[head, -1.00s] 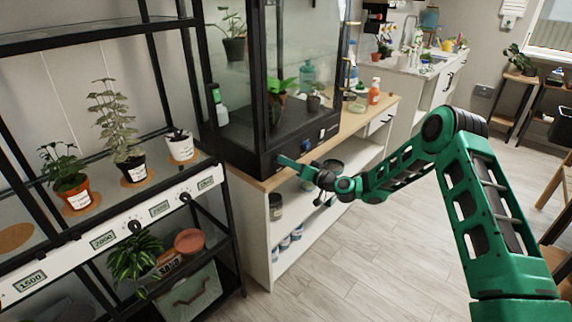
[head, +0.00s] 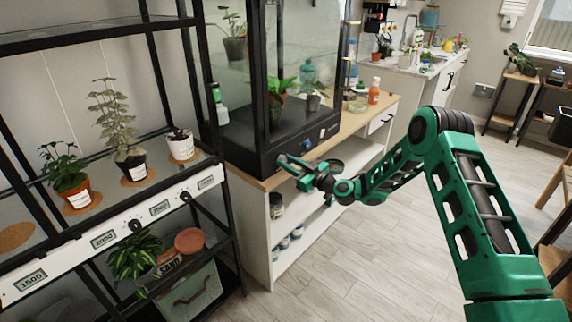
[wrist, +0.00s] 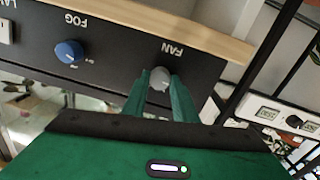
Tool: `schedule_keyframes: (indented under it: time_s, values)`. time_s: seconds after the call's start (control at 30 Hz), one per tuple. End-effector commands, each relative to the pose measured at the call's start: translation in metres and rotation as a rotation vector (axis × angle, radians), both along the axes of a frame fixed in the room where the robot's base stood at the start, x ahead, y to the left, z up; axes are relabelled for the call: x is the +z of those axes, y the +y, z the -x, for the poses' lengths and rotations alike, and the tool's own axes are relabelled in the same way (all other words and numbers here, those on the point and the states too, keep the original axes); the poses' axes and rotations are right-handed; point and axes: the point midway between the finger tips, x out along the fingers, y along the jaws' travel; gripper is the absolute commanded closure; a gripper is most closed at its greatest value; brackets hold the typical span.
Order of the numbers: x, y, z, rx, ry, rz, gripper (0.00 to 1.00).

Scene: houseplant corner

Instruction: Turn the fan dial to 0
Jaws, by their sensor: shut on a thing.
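The fan dial (wrist: 160,79) is a grey knob on the dark front panel (wrist: 112,60) of the glass cabinet, under the upside-down word FAN in the wrist view. My gripper (wrist: 160,88) has its two green fingers on either side of the knob, shut on it. The fingers cover part of the knob, and its pointer and scale cannot be read. In the head view my gripper (head: 281,160) is at the left part of the panel, and the fan dial is hidden there.
A blue FOG knob (wrist: 69,51) sits beside the fan dial on the same panel, with a white switch (wrist: 6,31) further along. A wooden counter edge (wrist: 200,30) runs close along the panel. The plant shelf (head: 105,240) stands left of the cabinet; floor space is free.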

Motion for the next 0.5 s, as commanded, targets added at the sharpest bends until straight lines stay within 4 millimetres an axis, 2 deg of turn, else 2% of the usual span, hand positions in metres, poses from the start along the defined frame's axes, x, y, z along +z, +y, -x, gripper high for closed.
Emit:
schedule_keyframes:
  time_s: [0.03, 0.5]
  values:
    - [-0.0067, -0.0056, -0.0020, -0.010, -0.007, 0.021, 0.97]
    - [-0.0059, -0.0061, -0.0026, -0.010, -0.046, 0.049, 0.97]
